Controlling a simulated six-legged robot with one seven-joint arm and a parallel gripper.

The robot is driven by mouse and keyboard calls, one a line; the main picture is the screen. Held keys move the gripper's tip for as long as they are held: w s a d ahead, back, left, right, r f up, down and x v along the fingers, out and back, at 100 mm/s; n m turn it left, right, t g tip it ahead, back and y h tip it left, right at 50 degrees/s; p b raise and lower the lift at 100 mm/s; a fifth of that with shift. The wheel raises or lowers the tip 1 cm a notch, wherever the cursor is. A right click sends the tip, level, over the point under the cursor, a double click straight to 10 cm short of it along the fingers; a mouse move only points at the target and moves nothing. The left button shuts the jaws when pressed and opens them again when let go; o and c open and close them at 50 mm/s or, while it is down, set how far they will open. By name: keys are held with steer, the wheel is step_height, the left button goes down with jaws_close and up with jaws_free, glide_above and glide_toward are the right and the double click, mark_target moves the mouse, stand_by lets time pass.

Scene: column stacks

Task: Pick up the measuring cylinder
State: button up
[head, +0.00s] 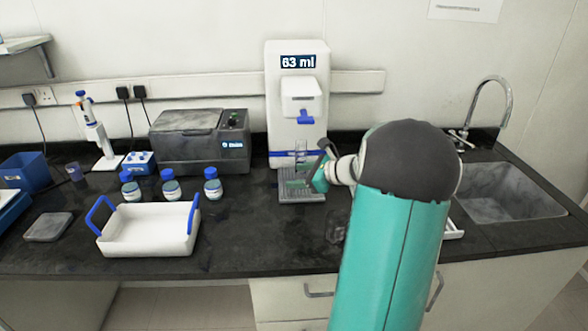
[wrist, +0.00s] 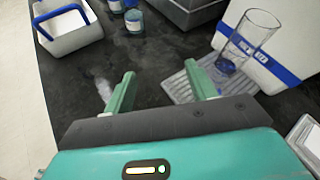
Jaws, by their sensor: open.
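The measuring cylinder (wrist: 249,40) is clear glass and stands on the grey ribbed drip tray in front of the white dispenser. In the head view the cylinder (head: 301,153) shows small under the dispenser's spout, partly behind my gripper. My gripper (wrist: 160,92) is open, with its two green fingers apart and nothing between them. In the wrist view the cylinder is beyond and to the right of the right finger, apart from it. In the head view my gripper (head: 318,172) is just at the front right of the tray.
The white dispenser (head: 297,95) reads 63 ml; its drip tray (head: 301,197) lies before it. A white basket (head: 150,230) with blue handles, several blue-capped bottles (head: 171,186) and a grey machine (head: 199,142) stand to the left. A sink (head: 503,190) is at right.

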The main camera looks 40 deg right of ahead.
steer(key=s+d+f+m+t+h, duration=0.25)
steer(key=d+m, duration=0.25)
steer(key=d, duration=0.4)
steer(key=shift+g, duration=0.25)
steer(key=x, duration=0.7)
steer(key=shift+w+d, duration=0.1)
steer(key=shift+x, duration=3.1)
steer(key=shift+d, duration=0.2)
jaws_close()
steer(key=shift+r, duration=0.15)
